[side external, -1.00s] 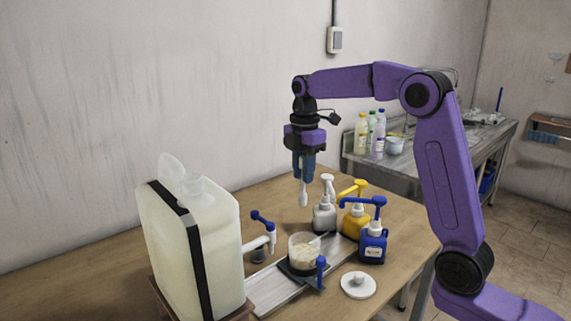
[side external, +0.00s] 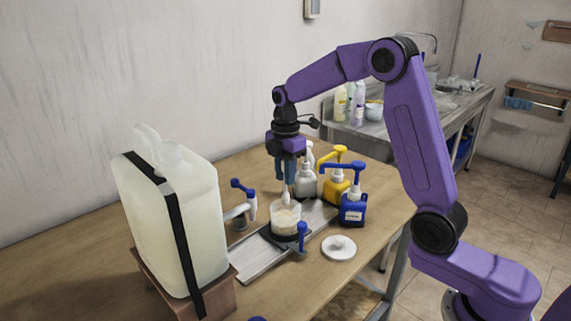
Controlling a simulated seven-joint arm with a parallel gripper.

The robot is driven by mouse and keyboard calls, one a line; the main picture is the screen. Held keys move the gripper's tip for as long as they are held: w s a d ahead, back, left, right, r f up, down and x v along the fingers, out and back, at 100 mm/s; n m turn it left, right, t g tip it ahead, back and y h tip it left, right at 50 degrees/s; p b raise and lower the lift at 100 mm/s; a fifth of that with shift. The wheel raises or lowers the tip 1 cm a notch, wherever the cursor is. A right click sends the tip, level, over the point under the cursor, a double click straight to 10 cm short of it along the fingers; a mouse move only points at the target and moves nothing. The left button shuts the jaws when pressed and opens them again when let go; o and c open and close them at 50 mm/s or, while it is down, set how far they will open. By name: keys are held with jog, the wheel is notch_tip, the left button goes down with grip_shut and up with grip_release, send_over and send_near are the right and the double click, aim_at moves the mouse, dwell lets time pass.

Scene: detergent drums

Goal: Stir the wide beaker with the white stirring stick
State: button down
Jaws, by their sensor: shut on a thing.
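The wide beaker (side external: 286,220) is clear, holds a pale cream content and stands on a dark pad on the table. My gripper (side external: 287,184) points straight down above the beaker's back rim. Its blue fingers are shut on the white stirring stick (side external: 286,195). The stick is roughly upright, and its lower end is at the beaker's mouth. I cannot tell whether it touches the content.
A large whitish drum (side external: 165,220) with a black strap stands on a wooden stand at left. A blue-handled tap (side external: 243,200) is left of the beaker. White, yellow (side external: 336,185) and blue (side external: 353,208) pump bottles stand close at right. A white lid (side external: 339,247) lies in front.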

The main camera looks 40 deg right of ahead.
aim_at(285, 195)
jog(key=shift+f, duration=3.7)
